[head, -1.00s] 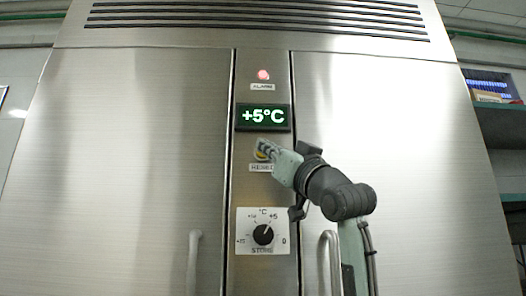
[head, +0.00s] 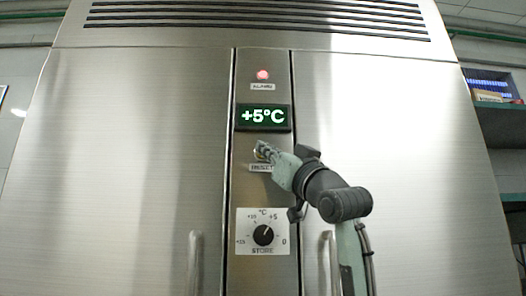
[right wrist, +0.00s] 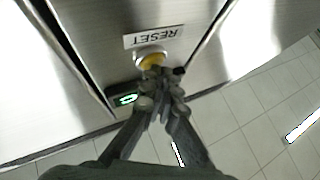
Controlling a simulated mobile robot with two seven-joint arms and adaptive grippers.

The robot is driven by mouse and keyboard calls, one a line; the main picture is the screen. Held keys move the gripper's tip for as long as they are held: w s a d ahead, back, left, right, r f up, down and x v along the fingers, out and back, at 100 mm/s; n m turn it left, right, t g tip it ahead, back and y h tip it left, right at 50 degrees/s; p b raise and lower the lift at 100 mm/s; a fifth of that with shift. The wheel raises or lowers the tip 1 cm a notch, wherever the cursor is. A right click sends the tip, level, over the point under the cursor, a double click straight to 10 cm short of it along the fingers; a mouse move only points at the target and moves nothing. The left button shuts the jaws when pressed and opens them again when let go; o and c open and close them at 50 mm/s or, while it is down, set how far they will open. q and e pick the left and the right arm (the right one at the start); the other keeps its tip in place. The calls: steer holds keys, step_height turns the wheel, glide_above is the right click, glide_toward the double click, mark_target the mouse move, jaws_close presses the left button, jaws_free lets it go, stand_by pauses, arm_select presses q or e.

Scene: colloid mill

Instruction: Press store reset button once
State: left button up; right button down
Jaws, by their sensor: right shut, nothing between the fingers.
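The store reset button is a yellow button in a pale ring on the centre panel. It shows in the right wrist view (right wrist: 152,60), just beyond my right fingertips, above the RESET label (head: 261,168) in the head view. In the head view my right gripper (head: 262,150) mostly covers it. My right gripper is shut and empty, its tips (right wrist: 160,78) at the button's face and overlapping its edge. I cannot tell whether they touch it. My left gripper is in neither view.
The steel cabinet has two large doors with vertical handles (head: 194,262). On the centre panel are a lit red alarm lamp (head: 263,75), a display (head: 263,117) reading +5°C and a black dial (head: 263,235) below. Shelves (head: 500,125) stand at the right.

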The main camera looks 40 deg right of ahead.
steer(key=shift+w+d, duration=0.15)
steer(key=shift+w, duration=0.05)
stand_by(0.5)
steer(key=shift+s+a, duration=0.5)
steer(key=shift+s, duration=0.25)
steer(key=s+a, duration=0.1)
steer(key=s, duration=0.1)
steer(key=s+a, duration=0.1)
steer(key=s, duration=0.1)
steer(key=shift+s+a, duration=0.1)
steer(key=shift+a, duration=0.2)
stand_by(0.7)
